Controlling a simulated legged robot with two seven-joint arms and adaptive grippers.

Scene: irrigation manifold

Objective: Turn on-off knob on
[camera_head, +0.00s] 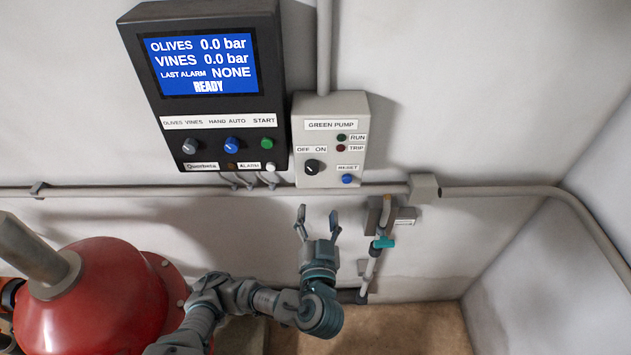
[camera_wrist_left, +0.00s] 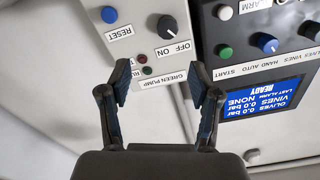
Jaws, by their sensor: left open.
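The black on-off knob (camera_head: 312,167) sits on the light grey green pump box (camera_head: 350,112), below the OFF and ON labels. In the left wrist view, which is upside down, the knob (camera_wrist_left: 167,27) shows beyond the fingers, near the top. My left gripper (camera_head: 318,213) is open and empty, pointing up the wall, below the box in the head view. Its spread fingers (camera_wrist_left: 160,85) are apart from the knob and touch nothing. My right gripper is not in view.
A blue reset button (camera_head: 347,179) is below and right of the knob. A dark control panel (camera_head: 205,105) with a lit screen is to the left. A grey horizontal pipe (camera_head: 120,192) runs below the boxes. A red tank (camera_head: 100,295) stands at lower left.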

